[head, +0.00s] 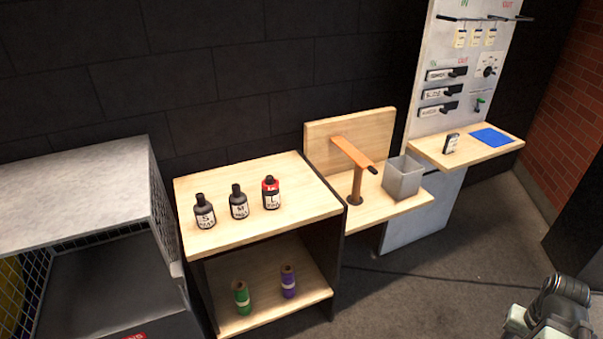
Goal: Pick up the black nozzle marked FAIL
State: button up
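Three black bottle-shaped pieces with white labels stand upright on the top of a wooden shelf unit. The smaller print under the letters is too small to read. A small black piece with a pale label (451,143) stands on the wall panel's ledge. I cannot make out the word FAIL on any of them. Part of my arm shows at the bottom right; my gripper's fingers are not visible.
The ledge (425,148) carries a blue mat (491,137). Grey floor is open in front.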

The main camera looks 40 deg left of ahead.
aim_at(270, 200)
jog(key=z, duration=0.05)
jog(key=i, duration=2.25)
jog(key=u, duration=5.05)
jog(key=i, duration=1)
jog(key=u, duration=0.05)
